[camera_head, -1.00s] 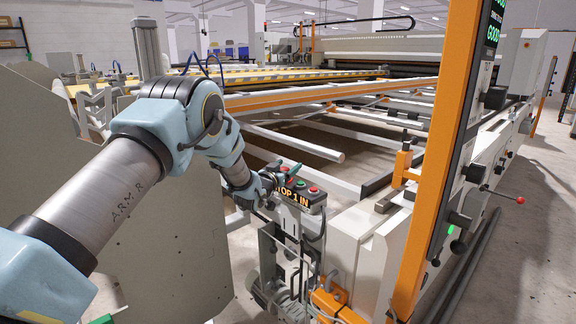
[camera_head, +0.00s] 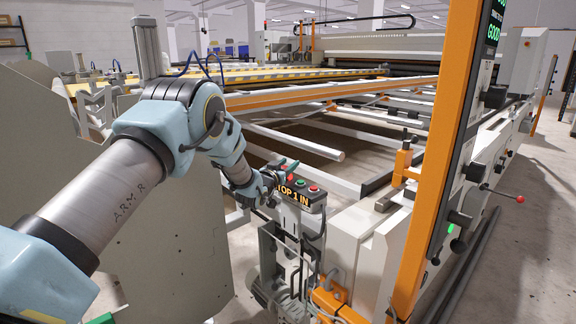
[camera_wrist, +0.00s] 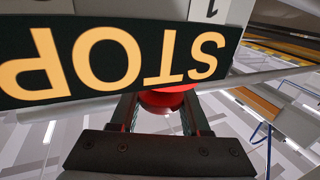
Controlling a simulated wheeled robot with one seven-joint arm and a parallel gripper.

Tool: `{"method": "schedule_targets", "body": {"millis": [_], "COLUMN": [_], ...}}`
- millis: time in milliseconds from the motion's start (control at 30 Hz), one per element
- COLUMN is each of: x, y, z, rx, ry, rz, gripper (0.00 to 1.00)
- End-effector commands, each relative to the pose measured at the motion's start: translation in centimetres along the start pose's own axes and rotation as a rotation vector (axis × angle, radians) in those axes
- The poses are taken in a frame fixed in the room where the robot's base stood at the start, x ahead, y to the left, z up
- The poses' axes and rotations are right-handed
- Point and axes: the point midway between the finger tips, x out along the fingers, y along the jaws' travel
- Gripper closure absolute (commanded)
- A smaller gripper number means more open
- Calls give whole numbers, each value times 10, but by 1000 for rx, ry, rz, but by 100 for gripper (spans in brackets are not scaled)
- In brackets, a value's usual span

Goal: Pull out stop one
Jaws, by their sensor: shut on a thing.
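The stop box (camera_head: 296,205) stands at the middle of the head view. Its dark label with orange letters (camera_head: 293,193) reads STOP 1 IN. In the wrist view the label (camera_wrist: 115,60) is upside down and close. A round red stop knob (camera_wrist: 165,99) sits below the label there, between the two dark fingers of my gripper (camera_wrist: 165,112). My gripper is shut on the knob. In the head view my gripper (camera_head: 264,184) is at the left side of the box, and the held knob is hidden.
Small red (camera_head: 313,189) and green (camera_head: 299,183) buttons are on top of the box. An orange post (camera_head: 440,160) rises at the right. The white frame rails (camera_head: 295,142) lie behind. A red-tipped lever (camera_head: 519,199) sticks out at the right. A grey panel (camera_head: 170,230) is at the left.

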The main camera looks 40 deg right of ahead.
Motion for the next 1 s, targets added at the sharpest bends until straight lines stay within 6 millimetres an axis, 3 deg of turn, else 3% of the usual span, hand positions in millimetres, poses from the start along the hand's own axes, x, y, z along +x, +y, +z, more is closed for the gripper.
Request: {"method": "schedule_targets", "body": {"millis": [100,767,800,1000], "x": [0,0,0,0], "y": [0,-1,-1,0], "z": [0,-20,-20,-19], "rx": [0,0,0,0], "ry": [0,2,3,2], "rz": [0,-1,-1,-1], "gripper": [100,100,54,31]}}
